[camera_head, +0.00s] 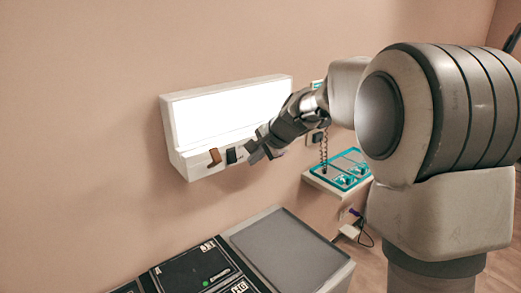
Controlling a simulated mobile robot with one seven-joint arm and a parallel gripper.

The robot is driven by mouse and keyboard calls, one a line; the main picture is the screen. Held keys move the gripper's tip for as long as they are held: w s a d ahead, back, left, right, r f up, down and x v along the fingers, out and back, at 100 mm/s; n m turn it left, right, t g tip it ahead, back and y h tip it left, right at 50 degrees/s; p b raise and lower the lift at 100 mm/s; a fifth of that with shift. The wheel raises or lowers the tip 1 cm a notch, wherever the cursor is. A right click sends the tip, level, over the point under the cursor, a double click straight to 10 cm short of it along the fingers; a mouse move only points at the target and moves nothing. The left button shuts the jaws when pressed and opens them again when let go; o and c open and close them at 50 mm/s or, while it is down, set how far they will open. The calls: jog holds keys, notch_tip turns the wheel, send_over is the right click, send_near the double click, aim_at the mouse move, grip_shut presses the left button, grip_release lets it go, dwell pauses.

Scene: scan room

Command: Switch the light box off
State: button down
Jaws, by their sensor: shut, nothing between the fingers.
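The light box (222,113) is a white wall-mounted box with a brightly lit panel. Its lower front ledge carries a brown switch or knob (214,158) on the left and a dark switch (231,155) right of it. My gripper (254,158) is shut and empty, at the lower front of the box, just right of the dark switch. I cannot tell whether the fingertips touch the box. My gripper and forearm hide the lower right part of the box.
A console (285,249) with a grey top and a dark control panel (196,268) with a green light stands below. A teal-panelled device (346,170) with a coiled cord sits on a wall shelf to the right. Bare wall lies left of the box.

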aim_at(237, 162)
jog(key=w+a+f, duration=0.1)
jog(key=w+a, duration=0.1)
jog(key=w, duration=0.1)
jog(key=w+a+f+p, duration=0.1)
jog(key=shift+w+f, duration=0.3)
jog(key=b, duration=0.2)
jog(key=shift+w+a+f+t+b, duration=0.1)
jog(key=shift+w+a+t+b, duration=0.1)
jog(key=shift+t+b, duration=0.1)
dwell(0.3)
